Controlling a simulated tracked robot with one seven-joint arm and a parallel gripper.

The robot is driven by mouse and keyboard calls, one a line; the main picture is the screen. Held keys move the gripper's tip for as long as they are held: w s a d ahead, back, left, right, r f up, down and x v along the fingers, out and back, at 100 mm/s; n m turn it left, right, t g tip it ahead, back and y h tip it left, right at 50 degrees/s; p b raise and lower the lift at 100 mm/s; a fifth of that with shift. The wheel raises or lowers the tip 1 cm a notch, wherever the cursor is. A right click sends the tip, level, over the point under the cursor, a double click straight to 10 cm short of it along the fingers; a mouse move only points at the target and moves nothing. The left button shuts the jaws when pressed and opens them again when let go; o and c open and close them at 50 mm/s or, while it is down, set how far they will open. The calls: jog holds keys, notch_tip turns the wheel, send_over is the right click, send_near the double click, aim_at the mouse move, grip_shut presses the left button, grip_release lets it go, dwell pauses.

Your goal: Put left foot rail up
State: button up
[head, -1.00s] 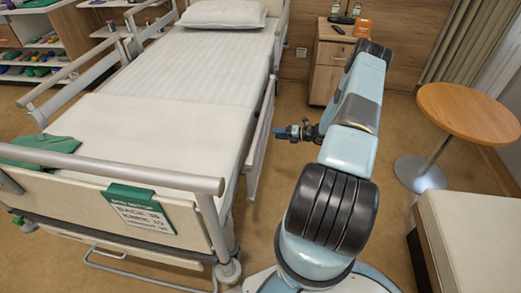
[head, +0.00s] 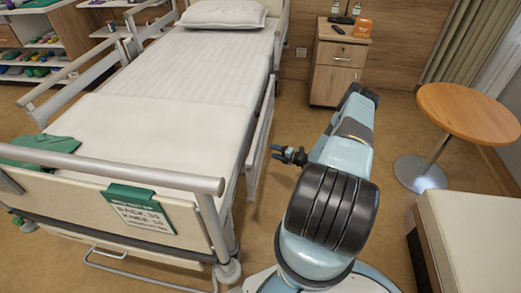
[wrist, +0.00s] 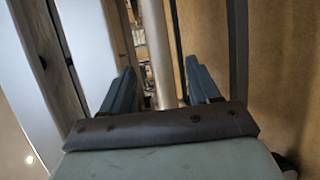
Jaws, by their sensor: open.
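The bed's foot-end rail on the right side of the picture (head: 260,135) is a long pale rail hanging low beside the mattress, its top at about mattress height or below. My gripper (head: 275,152) is just right of this rail, with its fingers pointing left towards it. The gripper is open and empty, apart from the rail as far as the head view shows. In the wrist view the two blue fingers (wrist: 162,90) are spread, and a pale round bar (wrist: 158,50) shows beyond and between them. I cannot tell its distance from the fingertips.
The footboard (head: 95,205) with a green-topped sign (head: 140,212) stands in front of the mattress (head: 160,120). A raised rail (head: 85,70) is on the bed's far left. A bedside cabinet (head: 336,75), round table (head: 470,112) and padded bench (head: 480,230) stand to the right.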

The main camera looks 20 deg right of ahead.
jog(key=x, duration=0.8)
